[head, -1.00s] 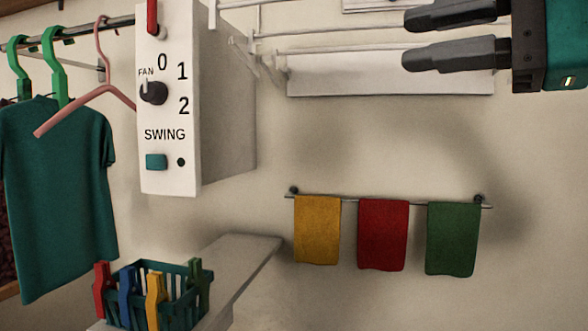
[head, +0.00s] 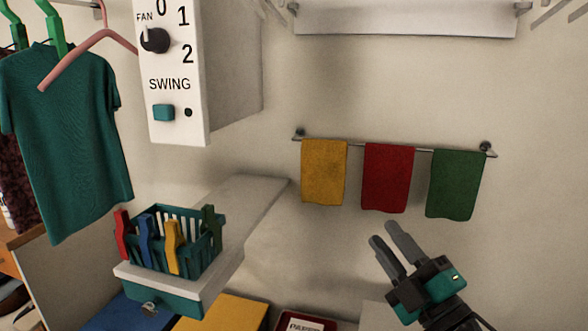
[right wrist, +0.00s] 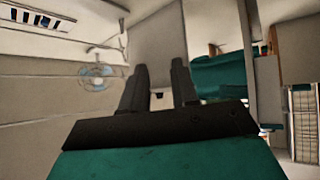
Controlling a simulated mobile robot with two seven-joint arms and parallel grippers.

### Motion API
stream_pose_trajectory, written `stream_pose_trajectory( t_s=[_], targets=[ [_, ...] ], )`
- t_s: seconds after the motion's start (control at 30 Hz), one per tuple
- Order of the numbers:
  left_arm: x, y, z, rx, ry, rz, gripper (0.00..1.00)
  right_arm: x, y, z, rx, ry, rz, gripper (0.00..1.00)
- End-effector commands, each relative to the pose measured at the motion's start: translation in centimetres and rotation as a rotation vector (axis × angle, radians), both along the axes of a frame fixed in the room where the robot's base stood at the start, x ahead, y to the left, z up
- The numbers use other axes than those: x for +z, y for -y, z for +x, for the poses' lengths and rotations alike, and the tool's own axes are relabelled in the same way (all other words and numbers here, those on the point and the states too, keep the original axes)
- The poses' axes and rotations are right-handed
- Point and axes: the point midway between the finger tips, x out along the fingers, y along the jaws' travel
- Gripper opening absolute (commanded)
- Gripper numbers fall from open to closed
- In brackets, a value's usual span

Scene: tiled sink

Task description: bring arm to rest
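My right gripper (head: 384,233) is low on the right side of the head view, in front of the wall and below the hanging cloths. Its two dark fingers point up and to the left and stand apart with nothing between them. The right wrist view shows the same gripper (right wrist: 160,78) open and empty, with a clear gap between the fingers. My left gripper is not in view.
Yellow (head: 324,172), red (head: 387,178) and green (head: 455,185) cloths hang on a wall rail. A white control box (head: 178,75) is at upper left. A teal basket (head: 190,262) with coloured clips sits on a shelf (head: 250,195). A teal shirt (head: 65,140) hangs left.

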Motion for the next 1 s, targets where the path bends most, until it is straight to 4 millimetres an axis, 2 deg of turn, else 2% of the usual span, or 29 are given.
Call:
stream_pose_trajectory(
  t_s=[0.03, 0.13, 0.2, 0.3, 0.4, 0.5, 0.63, 0.73, 1.0],
  targets=[
    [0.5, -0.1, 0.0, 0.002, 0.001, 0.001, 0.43, -3.9, 0.7, -0.4, -0.017, -0.157, 0.099, 0.29],
    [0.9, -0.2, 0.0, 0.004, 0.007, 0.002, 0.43, -11.2, 1.9, -2.2, -0.064, -0.443, 0.288, 0.29],
    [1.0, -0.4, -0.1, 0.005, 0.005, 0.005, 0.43, -16.2, 2.5, -4.3, -0.105, -0.629, 0.410, 0.29],
    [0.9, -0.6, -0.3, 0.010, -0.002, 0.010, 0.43, -22.4, 3.0, -8.2, -0.171, -0.867, 0.567, 0.29],
    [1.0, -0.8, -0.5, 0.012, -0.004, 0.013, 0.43, -27.1, 3.1, -12.3, -0.236, -1.058, 0.695, 0.29],
    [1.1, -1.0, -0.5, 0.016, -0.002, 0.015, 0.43, -30.1, 3.0, -15.6, -0.287, -1.191, 0.785, 0.29],
    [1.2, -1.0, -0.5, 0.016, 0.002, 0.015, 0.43, -32.1, 2.8, -18.1, -0.324, -1.280, 0.849, 0.29],
    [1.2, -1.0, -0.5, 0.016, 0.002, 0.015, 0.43, -32.5, 2.8, -18.6, -0.333, -1.299, 0.863, 0.29],
    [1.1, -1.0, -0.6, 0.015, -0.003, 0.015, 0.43, -32.5, 2.8, -18.6, -0.333, -1.297, 0.860, 0.29]
  ],
)
